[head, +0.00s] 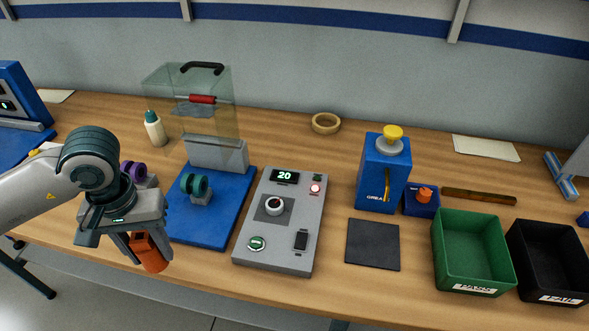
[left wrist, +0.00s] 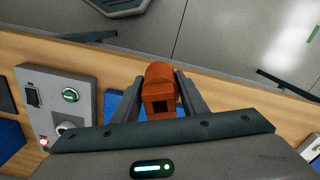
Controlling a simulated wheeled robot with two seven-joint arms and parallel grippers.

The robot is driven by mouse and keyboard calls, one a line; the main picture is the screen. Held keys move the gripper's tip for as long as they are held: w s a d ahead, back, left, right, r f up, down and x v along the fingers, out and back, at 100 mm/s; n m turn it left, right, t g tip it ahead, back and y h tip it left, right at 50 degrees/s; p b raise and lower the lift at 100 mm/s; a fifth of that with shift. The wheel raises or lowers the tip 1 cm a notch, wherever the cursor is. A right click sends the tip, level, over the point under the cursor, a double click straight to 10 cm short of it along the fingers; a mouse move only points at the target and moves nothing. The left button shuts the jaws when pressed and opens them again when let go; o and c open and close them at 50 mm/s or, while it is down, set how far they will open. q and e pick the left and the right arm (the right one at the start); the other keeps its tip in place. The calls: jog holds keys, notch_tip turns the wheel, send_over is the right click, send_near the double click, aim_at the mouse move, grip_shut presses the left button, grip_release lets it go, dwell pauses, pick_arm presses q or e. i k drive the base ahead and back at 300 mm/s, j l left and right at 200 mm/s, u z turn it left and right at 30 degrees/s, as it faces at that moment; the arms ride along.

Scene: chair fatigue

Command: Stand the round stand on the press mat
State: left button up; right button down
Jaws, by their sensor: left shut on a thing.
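My left gripper (head: 135,248) is shut on an orange piece (head: 152,257). In the left wrist view the orange piece (left wrist: 160,82) sits between the two fingers, with a square hole in its near end. The gripper is at the table's front edge, left of the blue base plate (head: 205,228). A tan ring (head: 326,130), possibly the round stand, lies flat at the back of the table. A dark square mat (head: 373,246), possibly the press mat, lies bare in front of the blue grease box (head: 381,178). My right gripper is not in view.
A grey control box (head: 290,240) showing 20 stands between the blue plate and the dark mat. A clear guard (head: 215,110) rises behind the plate. Green (head: 450,250) and black (head: 520,255) bins stand at the right. A bottle (head: 155,130) stands back left.

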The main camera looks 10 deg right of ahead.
aim_at(360, 252)
jog(key=k+l, duration=0.15)
jog(key=l, duration=0.2)
jog(key=k+l, duration=0.1)
jog(key=l, duration=0.25)
jog(key=k+l, duration=0.15)
jog(key=l, duration=0.2)
jog(key=k+l, duration=0.15)
jog(key=l, duration=0.15)
jog(key=k+l, duration=0.1)
jog(key=l, duration=0.25)
jog(key=k+l, duration=0.15)
jog(key=l, duration=0.2)
jog(key=z, duration=0.05)
